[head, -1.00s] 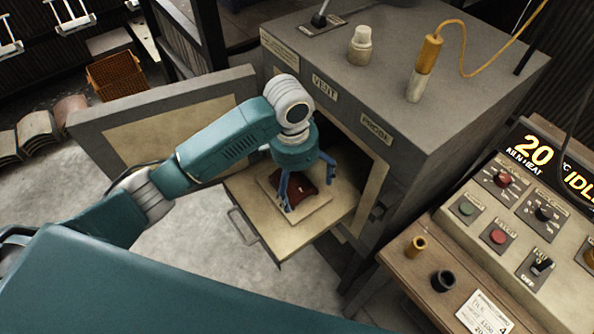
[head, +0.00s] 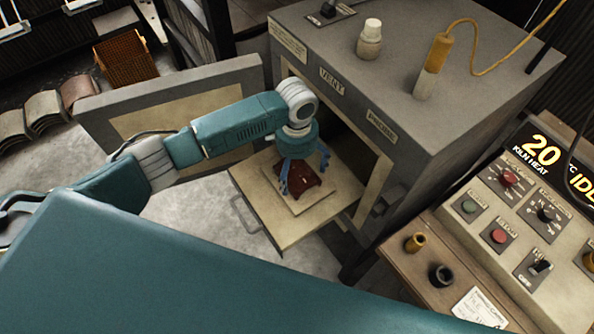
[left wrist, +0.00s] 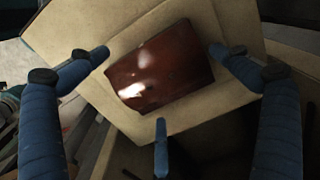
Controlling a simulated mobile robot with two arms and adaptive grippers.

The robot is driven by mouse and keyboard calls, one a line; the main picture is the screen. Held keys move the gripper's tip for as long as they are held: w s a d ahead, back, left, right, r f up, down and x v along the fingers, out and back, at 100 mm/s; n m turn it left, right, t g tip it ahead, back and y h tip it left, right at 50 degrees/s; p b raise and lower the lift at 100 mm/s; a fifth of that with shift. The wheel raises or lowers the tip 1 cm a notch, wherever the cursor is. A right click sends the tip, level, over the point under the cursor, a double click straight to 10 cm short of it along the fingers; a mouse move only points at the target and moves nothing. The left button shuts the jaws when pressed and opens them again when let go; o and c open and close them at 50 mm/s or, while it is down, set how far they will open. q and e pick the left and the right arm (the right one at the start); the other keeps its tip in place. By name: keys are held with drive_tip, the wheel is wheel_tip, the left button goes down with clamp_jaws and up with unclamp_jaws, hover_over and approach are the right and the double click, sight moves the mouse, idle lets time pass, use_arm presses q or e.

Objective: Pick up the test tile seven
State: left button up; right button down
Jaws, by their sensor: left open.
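The test tile is dark red-brown and glossy. In the head view the tile (head: 302,194) lies on a pale square slab (head: 318,203) on the kiln's pulled-out tray (head: 262,214). My left gripper (head: 303,180) is open just above the tile, fingers pointing down. In the left wrist view the tile (left wrist: 160,72) lies between the spread blue fingers, tilted in the picture, with clear gaps to them. A third finger (left wrist: 161,145) shows below the tile. No number can be read on the tile. My right gripper is not in view.
The grey kiln (head: 400,80) stands behind the tray, its door (head: 170,110) swung open to the left. A control console (head: 520,215) is at the right, its display reading 20. Curved tiles (head: 45,105) and a rusty basket (head: 125,58) stand at the far left.

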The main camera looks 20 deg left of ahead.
use_arm(q)
drive_tip(key=shift+w+f, duration=0.1)
drive_tip(key=shift+f, duration=0.5)
drive_tip(key=c, duration=1.3)
drive_tip(key=shift+c, duration=0.2)
